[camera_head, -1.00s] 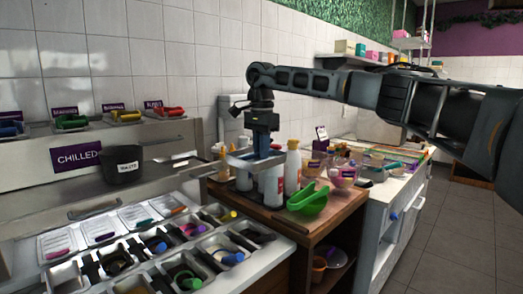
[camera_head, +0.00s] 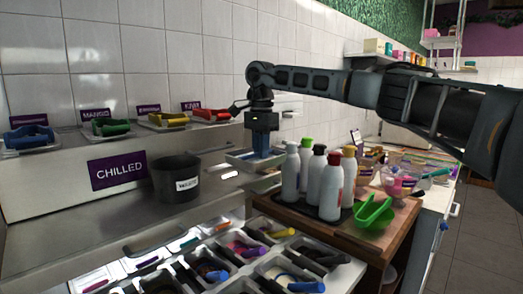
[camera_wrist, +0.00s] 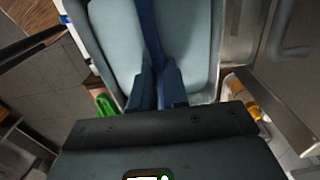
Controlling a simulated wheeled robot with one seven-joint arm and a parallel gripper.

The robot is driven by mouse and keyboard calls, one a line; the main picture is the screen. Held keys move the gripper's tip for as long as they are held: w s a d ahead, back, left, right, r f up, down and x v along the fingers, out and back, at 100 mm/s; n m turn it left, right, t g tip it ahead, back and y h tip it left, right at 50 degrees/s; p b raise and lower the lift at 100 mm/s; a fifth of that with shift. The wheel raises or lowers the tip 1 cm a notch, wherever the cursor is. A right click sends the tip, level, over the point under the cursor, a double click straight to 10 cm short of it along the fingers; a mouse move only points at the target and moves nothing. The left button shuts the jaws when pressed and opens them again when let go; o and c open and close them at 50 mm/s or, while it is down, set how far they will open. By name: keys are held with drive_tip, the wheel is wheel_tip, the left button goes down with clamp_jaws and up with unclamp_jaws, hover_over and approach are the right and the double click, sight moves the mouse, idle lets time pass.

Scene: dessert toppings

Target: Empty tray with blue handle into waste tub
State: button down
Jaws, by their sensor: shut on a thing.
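My gripper (camera_head: 262,146) is shut on the blue handle (camera_wrist: 147,25) of a pale tray (camera_head: 240,157). It holds the tray roughly level in the air, right of the waste tub and behind the bottles. In the wrist view the tray (camera_wrist: 112,32) fills the top, with the blue handle running down its middle into my fingers (camera_wrist: 157,88). Its visible inside looks smooth and pale; I cannot make out any contents. The waste tub (camera_head: 176,187) is a black round container with a white label, upright on the steel counter, apart from the tray.
Topping bins (camera_head: 247,247) fill the front counter. A ledge (camera_head: 132,129) behind the tub holds trays with coloured handles, including another blue one (camera_head: 28,135).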

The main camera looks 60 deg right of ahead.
drive_tip(key=s+a+r+p, duration=0.1)
drive_tip(key=a+r, duration=1.2)
drive_tip(key=a, duration=0.2)
drive_tip(key=shift+s+r, duration=0.2)
drive_tip(key=shift+s, duration=0.05)
idle(0.8)
